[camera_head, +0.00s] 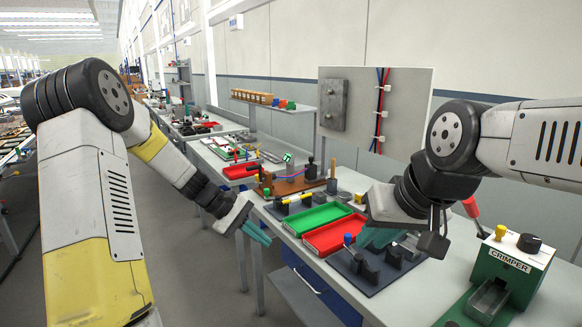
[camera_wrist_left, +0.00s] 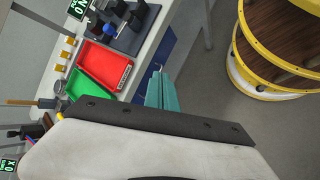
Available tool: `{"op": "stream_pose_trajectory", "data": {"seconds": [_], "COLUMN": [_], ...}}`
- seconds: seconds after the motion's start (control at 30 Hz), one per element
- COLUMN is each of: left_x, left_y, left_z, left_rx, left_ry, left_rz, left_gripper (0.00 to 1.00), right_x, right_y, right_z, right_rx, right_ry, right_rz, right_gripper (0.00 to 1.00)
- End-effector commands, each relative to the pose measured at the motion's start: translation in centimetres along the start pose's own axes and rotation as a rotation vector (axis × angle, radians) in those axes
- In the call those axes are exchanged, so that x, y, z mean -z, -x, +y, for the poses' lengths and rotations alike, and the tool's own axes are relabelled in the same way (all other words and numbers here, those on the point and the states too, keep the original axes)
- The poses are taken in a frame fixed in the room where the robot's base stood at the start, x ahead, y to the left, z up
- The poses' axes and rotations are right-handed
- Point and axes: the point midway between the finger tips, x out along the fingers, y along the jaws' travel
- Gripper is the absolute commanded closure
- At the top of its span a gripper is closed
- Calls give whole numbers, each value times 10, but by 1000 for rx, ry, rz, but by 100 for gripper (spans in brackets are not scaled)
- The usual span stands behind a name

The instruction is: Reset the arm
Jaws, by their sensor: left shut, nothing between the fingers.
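My left gripper (camera_head: 254,231) hangs in the air off the front edge of the bench, left of the trays, its teal fingers together and empty. In the left wrist view its fingers (camera_wrist_left: 162,92) show side by side with nothing between them, over the gap beside the bench. My right gripper (camera_head: 378,238) is over the bench, in front of the red tray's right end and the dark tool block. Its teal fingers are partly covered by the wrist, so their opening does not show clearly.
A red tray (camera_head: 330,236) and a green tray (camera_head: 312,219) lie on the bench; the red one also shows in the left wrist view (camera_wrist_left: 104,66). A green crimper (camera_head: 510,268) stands at the right. A panel with cables (camera_head: 408,110) stands behind. The floor (camera_head: 205,270) at left is clear.

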Motion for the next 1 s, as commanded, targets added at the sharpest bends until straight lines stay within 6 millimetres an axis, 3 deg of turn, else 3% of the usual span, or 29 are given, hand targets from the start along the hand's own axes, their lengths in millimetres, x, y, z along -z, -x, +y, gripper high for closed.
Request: {"op": "stream_pose_trajectory", "data": {"seconds": [0.03, 0.27, 0.6, 0.8, 1.0], "left_x": [-18, -90, -182, -215, -226], "left_y": [14, 71, 141, 164, 171], "left_z": [3, -7, -49, -77, -91], "left_rx": [39, 196, 344, 380, 392], "left_ry": [-68, -347, -716, -877, -946], "left_rz": [42, 220, 482, 605, 656], "left_gripper": [100, 100, 100, 100, 100], "right_x": [0, 0, 0, 0, 0], "right_y": [0, 0, 0, 0, 0], "right_z": [0, 0, 0, 0, 0], "right_rx": [0, 0, 0, 0, 0], "right_ry": [0, 0, 0, 0, 0], "right_rz": [0, 0, 0, 0, 0], "right_gripper": [80, 80, 80, 80, 80]}}
